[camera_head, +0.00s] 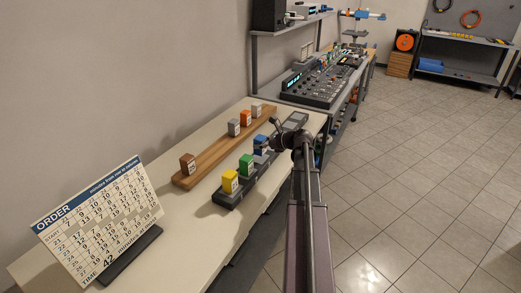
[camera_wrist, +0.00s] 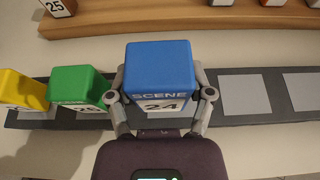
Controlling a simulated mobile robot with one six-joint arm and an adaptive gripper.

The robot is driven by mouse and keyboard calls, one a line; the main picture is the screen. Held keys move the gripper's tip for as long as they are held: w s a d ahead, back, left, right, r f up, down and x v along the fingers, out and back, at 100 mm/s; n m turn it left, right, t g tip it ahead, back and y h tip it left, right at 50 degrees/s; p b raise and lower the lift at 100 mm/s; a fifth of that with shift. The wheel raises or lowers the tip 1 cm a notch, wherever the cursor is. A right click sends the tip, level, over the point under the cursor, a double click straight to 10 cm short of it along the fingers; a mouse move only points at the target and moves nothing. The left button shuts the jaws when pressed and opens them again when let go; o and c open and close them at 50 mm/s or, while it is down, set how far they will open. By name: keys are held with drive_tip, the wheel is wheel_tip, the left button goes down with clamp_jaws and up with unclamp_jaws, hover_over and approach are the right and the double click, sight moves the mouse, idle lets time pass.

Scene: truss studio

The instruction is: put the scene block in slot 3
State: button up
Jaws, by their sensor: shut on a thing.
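The scene block (camera_head: 261,142) is blue, and in the wrist view its face (camera_wrist: 160,68) reads SCENE 24. My gripper (camera_wrist: 162,95) is shut on it, one finger on each side. The block is upright over the third place from the left on the dark slotted strip (camera_wrist: 25,121). I cannot tell whether it touches the strip. A green block (camera_wrist: 80,84) is just left of it, and a yellow block (camera_wrist: 22,88) is at the strip's left end. Two pale slot patches right of it (camera_wrist: 245,95) are empty. My gripper shows small in the head view (camera_head: 277,140).
A wooden rail (camera_head: 213,155) behind the strip holds a brown block (camera_head: 188,163), a grey one (camera_head: 234,127), an orange one (camera_head: 246,117) and another grey one (camera_head: 256,109). An ORDER board (camera_head: 98,218) stands at the table's near left. A mixing console (camera_head: 318,83) is beyond.

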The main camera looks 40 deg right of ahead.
drive_tip(key=shift+w+d, duration=0.1)
drive_tip(key=shift+w, duration=0.15)
drive_tip(key=shift+w+d+f, duration=0.1)
drive_tip(key=shift+w+d, duration=0.15)
drive_tip(key=shift+w, duration=0.15)
drive_tip(key=shift+w+d+f, duration=0.15)
drive_tip(key=shift+w, duration=0.1)
drive_tip(key=shift+s+f+b, duration=0.1)
drive_tip(key=shift+f+b, duration=1.5)
drive_tip(key=shift+b, duration=0.25)
drive_tip(key=shift+f, duration=0.2)
drive_tip(key=o, duration=1.2)
drive_tip(key=shift+r, duration=0.3)
drive_tip(key=p+v, duration=0.4)
drive_tip(key=v, duration=0.8)
drive_tip(key=shift+p, duration=0.35)
